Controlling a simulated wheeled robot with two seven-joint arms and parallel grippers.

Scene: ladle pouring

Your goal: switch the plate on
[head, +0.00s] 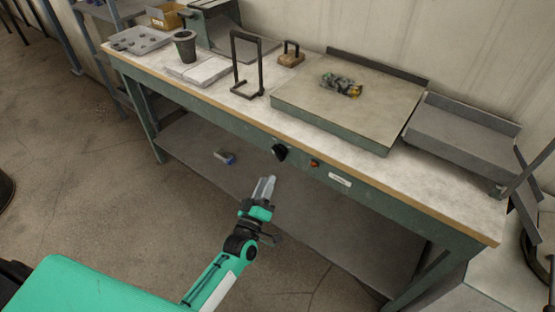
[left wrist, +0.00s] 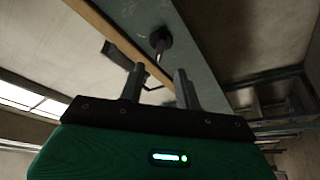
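The plate (head: 320,99) is a broad flat slab with a beige top and green sides on the bench. A black knob (head: 279,153) sits on the bench's green front panel. A small orange-red lamp or button (head: 314,163) is to its right. My left gripper (head: 266,187) is in front of and below the knob, apart from it, with nothing between its fingers. In the left wrist view the fingers (left wrist: 158,72) stand apart, with the knob (left wrist: 160,40) beyond the gap. My right gripper is out of view.
A small dark and orange cluster (head: 341,85) lies on the plate. A black frame stand (head: 247,65), a wooden-based weight (head: 291,54) and a dark cup (head: 185,46) stand to the left. A grey tray (head: 460,130) is at right. A small blue-grey item (head: 225,157) lies on the lower shelf.

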